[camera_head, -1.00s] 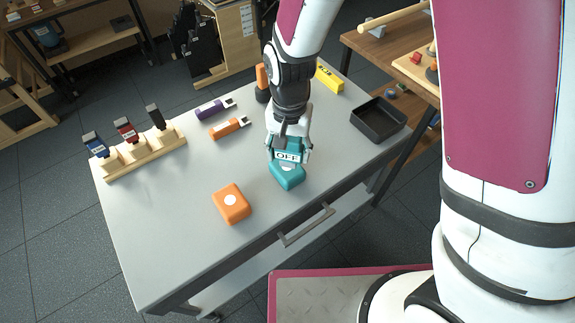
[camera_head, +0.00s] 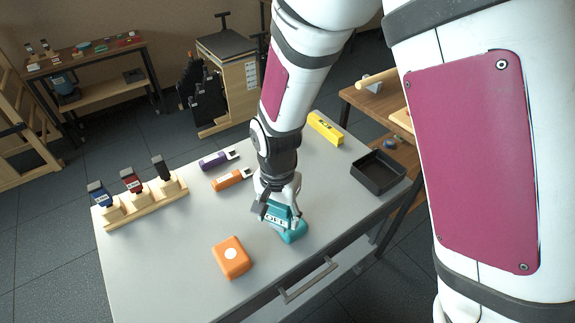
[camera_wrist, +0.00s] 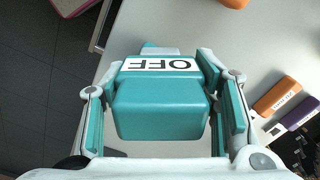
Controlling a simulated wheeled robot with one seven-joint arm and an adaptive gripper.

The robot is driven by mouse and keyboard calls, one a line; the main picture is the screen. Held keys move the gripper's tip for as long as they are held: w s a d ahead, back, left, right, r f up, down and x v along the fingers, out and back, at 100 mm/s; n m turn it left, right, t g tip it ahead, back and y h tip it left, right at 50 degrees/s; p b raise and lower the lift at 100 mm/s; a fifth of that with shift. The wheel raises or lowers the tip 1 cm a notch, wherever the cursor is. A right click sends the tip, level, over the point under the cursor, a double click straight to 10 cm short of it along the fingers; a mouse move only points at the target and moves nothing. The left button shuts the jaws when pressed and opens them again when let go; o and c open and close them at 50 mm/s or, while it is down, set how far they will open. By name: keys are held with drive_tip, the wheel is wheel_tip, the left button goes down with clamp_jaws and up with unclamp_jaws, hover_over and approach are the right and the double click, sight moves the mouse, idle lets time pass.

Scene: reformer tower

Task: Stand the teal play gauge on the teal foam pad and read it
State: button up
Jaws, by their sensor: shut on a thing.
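The teal play gauge (camera_head: 277,215), a teal block with a white OFF label, is held between the fingers of my gripper (camera_head: 279,206). In the wrist view the gauge (camera_wrist: 160,105) fills the middle, its label readable upside down and a finger on each side. The teal foam pad (camera_head: 294,235) lies on the table near its front edge, just below and in front of the gauge, partly hidden by it. I cannot tell whether the gauge touches the pad.
On the grey table (camera_head: 190,225) are an orange pad (camera_head: 232,257), purple (camera_head: 215,161) and orange (camera_head: 231,180) gauges, a wooden rack (camera_head: 143,206) with several handled pieces, a yellow block (camera_head: 325,128) and a black tray (camera_head: 378,173).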

sight(289, 209)
drive_tip(key=w, duration=0.1)
drive_tip(key=w+d, duration=0.1)
drive_tip(key=w, duration=0.1)
drive_tip(key=w+d, duration=0.1)
drive_tip(key=shift+w+d+f, duration=0.1)
drive_tip(key=shift+w+f, duration=0.1)
drive_tip(key=shift+f, duration=1.8)
drive_tip(key=o, duration=1.4)
drive_tip(key=shift+f, duration=0.15)
drive_tip(key=shift+c, duration=0.2)
wheel_tip(289, 209, up, 12)
drive_tip(key=shift+r, duration=0.2)
drive_tip(key=shift+d+r, duration=0.1)
